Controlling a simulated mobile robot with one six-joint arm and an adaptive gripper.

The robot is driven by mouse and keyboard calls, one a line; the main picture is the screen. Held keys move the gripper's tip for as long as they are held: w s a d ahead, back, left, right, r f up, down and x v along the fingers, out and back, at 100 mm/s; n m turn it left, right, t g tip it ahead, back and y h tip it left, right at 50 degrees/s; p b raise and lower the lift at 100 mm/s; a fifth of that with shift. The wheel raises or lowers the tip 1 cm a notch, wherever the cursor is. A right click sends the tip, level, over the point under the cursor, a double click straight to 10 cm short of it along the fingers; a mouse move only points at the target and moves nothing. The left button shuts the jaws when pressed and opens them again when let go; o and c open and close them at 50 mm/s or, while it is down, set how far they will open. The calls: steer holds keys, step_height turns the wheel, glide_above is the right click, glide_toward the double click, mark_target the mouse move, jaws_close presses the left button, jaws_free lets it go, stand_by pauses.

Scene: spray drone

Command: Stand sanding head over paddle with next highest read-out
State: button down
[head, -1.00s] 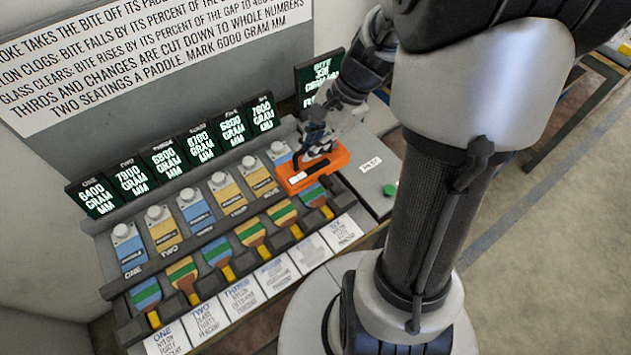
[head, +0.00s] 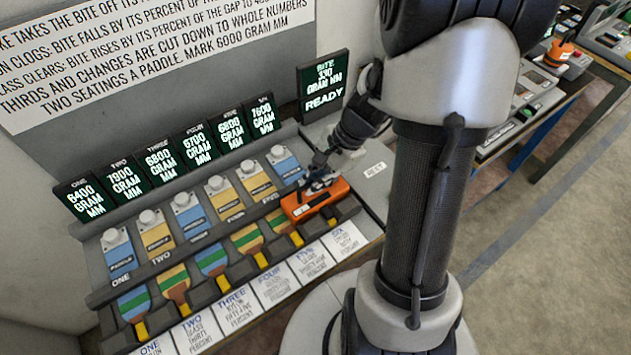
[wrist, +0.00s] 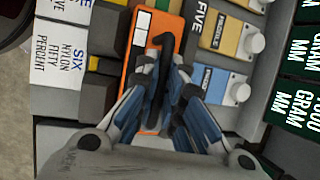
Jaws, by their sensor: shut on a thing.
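My gripper (head: 318,184) is shut on the orange sanding head (head: 314,204), also seen in the wrist view (wrist: 143,42). The sanding head lies across the row at paddle six, reaching toward paddle five (head: 281,221), and hides most of paddle six. I cannot tell whether it touches the paddle. Paddle one (head: 133,302), paddle two (head: 174,281), paddle three (head: 211,261) and paddle four (head: 247,240) lie uncovered. The read-outs seem to show 6400 for one (head: 84,198), 7900 for two (head: 126,181), 6800 for three, 6700 for four, 6800 for five and 7600 for six (head: 262,115).
A bite display (head: 323,86) reads about 330 gram mm and READY. Label cards (head: 275,287) line the front edge. A rules sign (head: 150,50) hangs behind. A grey box (head: 373,170) stands right of the row. Another bench with an orange tool (head: 562,50) is at upper right.

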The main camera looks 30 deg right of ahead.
steer(key=c, duration=2.2)
jaws_free()
steer(key=shift+f, duration=0.1)
steer(key=o, duration=0.5)
steer(key=shift+r, duration=0.3)
steer(key=p+v, duration=0.4)
steer(key=v, duration=0.7)
steer(key=shift+d+r, duration=0.15)
steer(key=shift+r, duration=0.15)
